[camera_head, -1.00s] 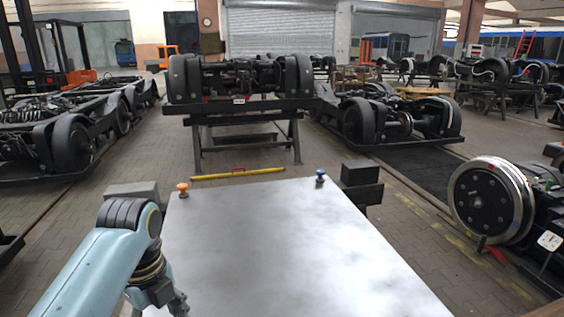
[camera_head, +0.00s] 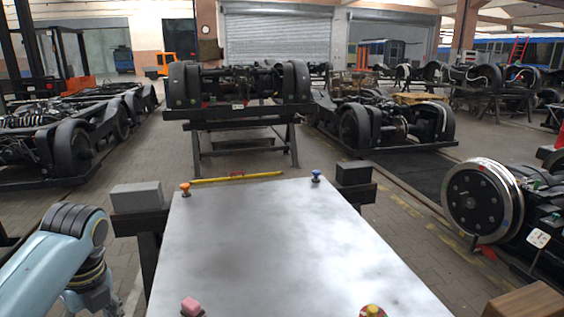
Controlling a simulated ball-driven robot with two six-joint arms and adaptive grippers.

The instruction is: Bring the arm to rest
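My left arm (camera_head: 62,258) comes in at the lower left, beside the grey-white table (camera_head: 270,240). Its gripper (camera_head: 110,306) hangs at the bottom edge of the picture, left of the table, and is mostly cut off. Its fingers do not show clearly, and I cannot tell whether it holds anything. My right gripper is not in view.
On the table are an orange knob (camera_head: 185,189), a blue knob (camera_head: 316,175), a pink block (camera_head: 191,306) and a yellow-and-red item (camera_head: 373,311). A grey block (camera_head: 137,197) and a black block (camera_head: 354,173) flank it. A brown box (camera_head: 527,302) is lower right. The tabletop's middle is clear.

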